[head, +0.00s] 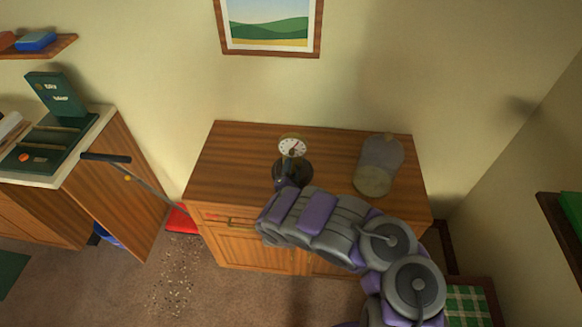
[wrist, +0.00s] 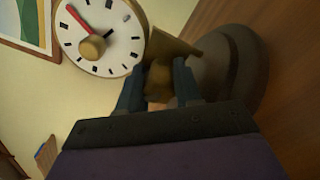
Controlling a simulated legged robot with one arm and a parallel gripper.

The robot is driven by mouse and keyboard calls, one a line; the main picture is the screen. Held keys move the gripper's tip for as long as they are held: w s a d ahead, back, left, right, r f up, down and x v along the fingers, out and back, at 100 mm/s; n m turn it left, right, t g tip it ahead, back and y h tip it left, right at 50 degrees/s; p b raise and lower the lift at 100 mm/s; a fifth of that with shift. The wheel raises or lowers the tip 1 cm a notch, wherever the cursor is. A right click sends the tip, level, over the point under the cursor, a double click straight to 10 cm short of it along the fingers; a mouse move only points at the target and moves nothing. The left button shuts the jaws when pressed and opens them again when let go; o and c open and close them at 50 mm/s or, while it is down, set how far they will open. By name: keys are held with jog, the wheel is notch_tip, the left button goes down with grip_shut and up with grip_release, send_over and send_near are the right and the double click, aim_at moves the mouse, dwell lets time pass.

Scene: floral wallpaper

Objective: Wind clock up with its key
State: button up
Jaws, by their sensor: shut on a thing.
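The clock (head: 292,147) has a round white dial and stands on a dark round base (head: 292,170) on the wooden cabinet. In the wrist view the clock's dial (wrist: 122,42) shows dark marks, a red hand and a brass knob (wrist: 92,47) at its middle. My gripper (head: 284,184) is in front of the base, below the dial. In the wrist view my gripper (wrist: 158,78) is shut on a brass piece, which looks like the key (wrist: 172,48). The key is close to the dial's edge; whether it touches the clock cannot be told.
A greyish dome (head: 380,160) stands right of the clock on the cabinet top (head: 235,155). A picture (head: 270,28) hangs above. A counter with a green box (head: 55,95) is at left, and a dark-handled tool (head: 105,158) leans nearby. The cabinet top's left side is clear.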

jog(key=m+p, duration=0.1)
jog(key=m, duration=0.3)
jog(key=shift+d+f+m, duration=0.1)
jog(key=shift+m, duration=0.2)
jog(key=m+p, duration=0.1)
jog(key=m, duration=0.3)
jog(key=shift+f, duration=0.1)
jog(key=shift+m, duration=0.3)
jog(key=o, duration=0.8)
jog(key=shift+c, duration=0.2)
jog(key=shift+p, duration=0.35)
jog(key=s+p, duration=0.7)
jog(key=s, duration=1)
jog(key=shift+s+a, duration=0.15)
jog(key=shift+a, duration=0.25)
